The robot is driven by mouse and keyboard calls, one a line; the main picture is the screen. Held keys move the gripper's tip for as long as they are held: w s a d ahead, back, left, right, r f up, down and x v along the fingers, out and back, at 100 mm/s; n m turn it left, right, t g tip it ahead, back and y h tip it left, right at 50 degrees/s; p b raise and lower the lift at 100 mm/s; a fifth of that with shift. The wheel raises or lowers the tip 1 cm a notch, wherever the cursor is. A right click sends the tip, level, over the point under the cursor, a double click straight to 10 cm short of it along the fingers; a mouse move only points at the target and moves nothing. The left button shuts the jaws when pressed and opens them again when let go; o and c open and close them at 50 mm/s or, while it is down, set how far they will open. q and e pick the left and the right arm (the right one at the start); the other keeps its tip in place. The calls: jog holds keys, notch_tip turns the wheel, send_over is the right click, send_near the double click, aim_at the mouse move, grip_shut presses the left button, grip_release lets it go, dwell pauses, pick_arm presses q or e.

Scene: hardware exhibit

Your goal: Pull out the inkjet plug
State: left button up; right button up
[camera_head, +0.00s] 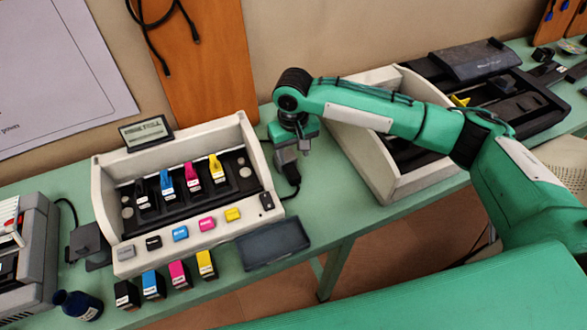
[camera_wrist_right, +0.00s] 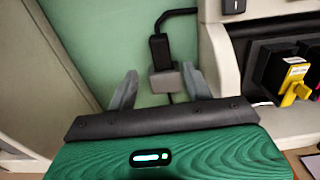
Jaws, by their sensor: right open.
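The inkjet printer (camera_head: 190,190) is a cream open unit with coloured cartridges, left of centre in the head view. Beside its right wall is a black plug (camera_wrist_right: 159,47) on a small grey block (camera_wrist_right: 166,82), with a black cable running toward the printer. My right gripper (camera_head: 299,148) is over this spot, pointing down, and partly hides the plug in the head view. In the right wrist view my right gripper (camera_wrist_right: 160,82) is open, with the grey block between its fingers, nearer the right one. I cannot tell whether they touch. My left gripper is not in view.
A second cream unit (camera_head: 385,180) stands close on the right of my right gripper. A dark flat tray (camera_head: 273,244) lies in front of the printer, with several loose cartridges (camera_head: 179,275) to its left. A dark bottle (camera_head: 78,305) stands at the front left.

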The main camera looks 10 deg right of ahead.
aim_at(293, 173)
notch_tip(293, 173, down, 6)
jog(key=shift+f, duration=0.15)
jog(key=shift+f+p, duration=0.3)
jog(key=shift+f, duration=0.5)
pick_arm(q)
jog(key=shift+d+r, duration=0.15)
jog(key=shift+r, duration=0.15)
pick_arm(e)
jog(key=shift+c, duration=0.4)
